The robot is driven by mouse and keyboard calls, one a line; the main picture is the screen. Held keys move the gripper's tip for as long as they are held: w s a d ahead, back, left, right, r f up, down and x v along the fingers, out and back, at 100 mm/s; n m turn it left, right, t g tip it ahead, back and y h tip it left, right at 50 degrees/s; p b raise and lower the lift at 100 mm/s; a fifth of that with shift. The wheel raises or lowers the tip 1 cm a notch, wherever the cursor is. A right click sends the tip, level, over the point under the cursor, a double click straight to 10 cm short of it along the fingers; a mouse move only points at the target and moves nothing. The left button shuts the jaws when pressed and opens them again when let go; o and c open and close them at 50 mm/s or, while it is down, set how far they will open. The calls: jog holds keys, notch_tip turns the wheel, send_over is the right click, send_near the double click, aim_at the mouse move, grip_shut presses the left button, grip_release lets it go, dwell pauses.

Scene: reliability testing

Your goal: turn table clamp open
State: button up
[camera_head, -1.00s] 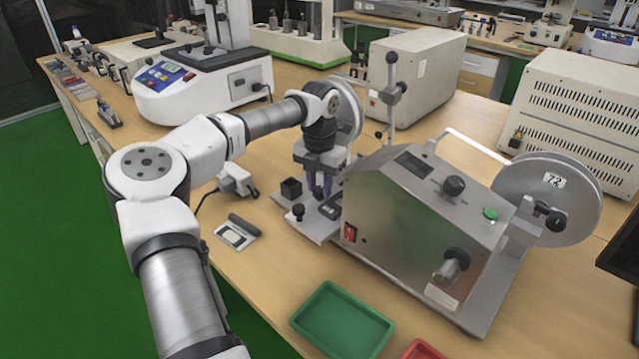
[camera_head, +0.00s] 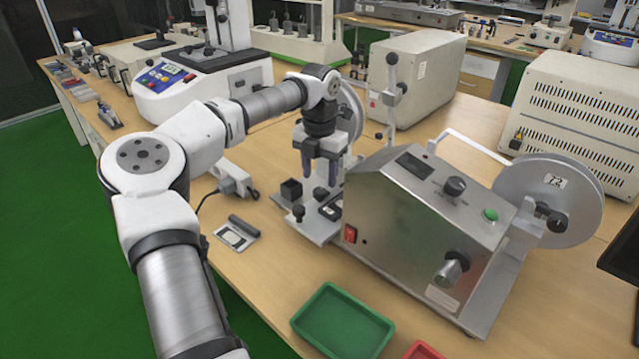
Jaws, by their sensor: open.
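My gripper (camera_head: 320,183) points down above the small metal clamp table (camera_head: 312,222) on the left side of the grey tester (camera_head: 420,225). Its fingers are apart with nothing visible between them. The clamp table carries a black block (camera_head: 291,189), a black knob (camera_head: 298,211) and a dark clamp part (camera_head: 328,201) below the fingertips. The fingertips look just above these parts; I cannot tell whether they touch. My wrist and fingers hide the back of the clamp table. Which part is the turning clamp handle is too small to tell.
A green tray (camera_head: 342,322) and a red tray (camera_head: 424,351) lie in front. A small device (camera_head: 237,234) and a white power adapter (camera_head: 233,178) lie left. A vertical post (camera_head: 391,95) and a big wheel (camera_head: 550,199) rise from the tester. Bare tabletop lies front left.

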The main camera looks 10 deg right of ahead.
aim_at(320, 190)
notch_tip(320, 190, up, 10)
dwell(0.3)
